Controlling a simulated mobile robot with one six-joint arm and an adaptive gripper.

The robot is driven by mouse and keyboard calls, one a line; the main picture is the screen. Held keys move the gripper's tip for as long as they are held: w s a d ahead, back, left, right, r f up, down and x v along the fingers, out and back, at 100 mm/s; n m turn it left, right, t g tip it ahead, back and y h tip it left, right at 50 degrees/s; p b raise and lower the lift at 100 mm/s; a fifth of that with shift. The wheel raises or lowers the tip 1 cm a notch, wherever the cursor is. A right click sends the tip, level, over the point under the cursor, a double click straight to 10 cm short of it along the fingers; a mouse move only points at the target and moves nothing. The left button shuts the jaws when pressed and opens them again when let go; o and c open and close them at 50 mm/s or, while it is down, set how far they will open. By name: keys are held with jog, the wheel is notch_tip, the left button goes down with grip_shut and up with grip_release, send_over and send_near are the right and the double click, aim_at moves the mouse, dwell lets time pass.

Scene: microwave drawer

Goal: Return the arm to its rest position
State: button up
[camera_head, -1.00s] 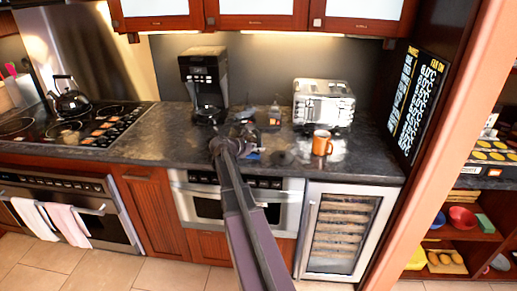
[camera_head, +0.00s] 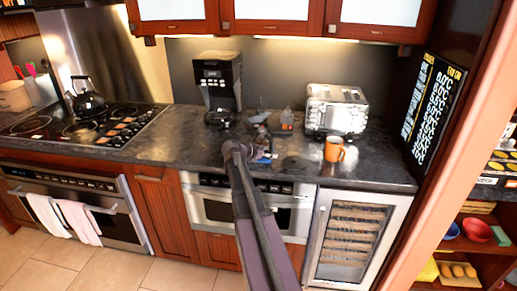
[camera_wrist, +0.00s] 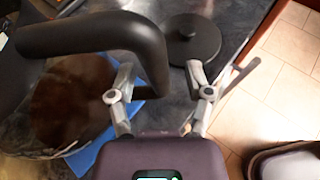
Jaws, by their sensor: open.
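My arm (camera_head: 258,225) reaches from the bottom of the head view over the counter. Its far end is over the counter's front part, to the right of the coffee maker. In the wrist view my gripper (camera_wrist: 160,78) is open, its two fingers apart with nothing held between them. A thick black curved handle (camera_wrist: 95,32) and a brown round vessel (camera_wrist: 70,95) are close by on the left. The gripper is small and hard to make out in the head view.
A blue flat thing (camera_wrist: 95,155) lies under the vessel.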

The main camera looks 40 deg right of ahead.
jog(key=shift+a, duration=0.1)
jog(key=s+a+f+m+y+p, duration=0.1)
jog(key=s+a+f+m+y, duration=0.1)
jog(key=a, duration=1.4)
jog(key=s+a+f+m+t+y+p, duration=0.1)
jog(key=s+a+f+m+y, duration=0.2)
jog(key=a, duration=1.3)
jog(key=s+a+f+m+y+p, duration=0.1)
jog(key=s+a+f+m+y, duration=0.2)
jog(key=a, duration=1.2)
jog(key=s+m+y, duration=0.3)
jog(key=m+y, duration=0.2)
jog(key=m, duration=0.2)
jog(key=shift+s+a+f+m+t, duration=0.15)
jog(key=shift+a+m+t, duration=0.15)
jog(key=shift+a, duration=0.1)
jog(key=shift+d, duration=0.15)
